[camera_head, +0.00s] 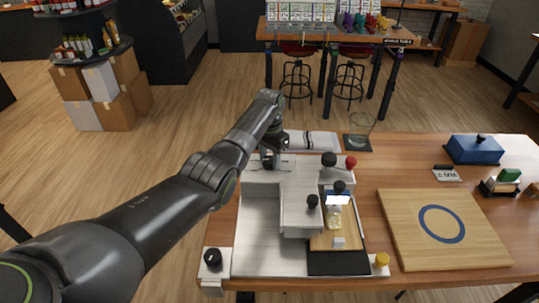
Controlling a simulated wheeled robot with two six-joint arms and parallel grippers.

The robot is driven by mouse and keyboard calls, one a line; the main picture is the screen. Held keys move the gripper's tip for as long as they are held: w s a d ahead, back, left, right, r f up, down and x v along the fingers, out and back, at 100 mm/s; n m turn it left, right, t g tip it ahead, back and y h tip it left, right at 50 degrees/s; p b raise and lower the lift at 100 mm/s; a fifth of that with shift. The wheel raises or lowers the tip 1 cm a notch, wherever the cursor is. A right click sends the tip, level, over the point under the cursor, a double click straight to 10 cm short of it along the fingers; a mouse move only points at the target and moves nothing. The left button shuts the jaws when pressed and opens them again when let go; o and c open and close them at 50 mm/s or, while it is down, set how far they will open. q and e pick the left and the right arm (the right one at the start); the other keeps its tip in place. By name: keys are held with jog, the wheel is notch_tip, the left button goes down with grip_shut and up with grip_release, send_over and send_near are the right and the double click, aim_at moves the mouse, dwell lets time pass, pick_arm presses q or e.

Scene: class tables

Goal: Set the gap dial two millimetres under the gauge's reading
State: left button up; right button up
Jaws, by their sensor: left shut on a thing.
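A pale grey machine (262,222) stands on the wooden table in front of me. A black round knob (212,257) sits on a white plate at its front left corner. More black knobs (312,201) (328,159) and a red knob (351,162) rise from its top and back. A small bright white panel (338,200) shows at its right; I cannot read it or tell whether it is the gauge. My left gripper (272,158) points down at the machine's back left, shut on a small dark part mostly hidden by the fingers. My right gripper is out of view.
A wooden board with a blue ring (398,232) lies right of the machine. A yellow knob (382,260) is at the machine's front right. The table's right part has some free room.

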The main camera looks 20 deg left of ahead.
pick_arm(q)
jog(key=m+p, duration=0.1)
jog(key=m, duration=0.2)
jog(key=shift+r+m, duration=0.15)
jog(key=shift+m, duration=0.15)
jog(key=m+p, duration=0.1)
jog(key=m, duration=0.3)
jog(key=shift+m, duration=0.3)
jog(key=o, duration=1)
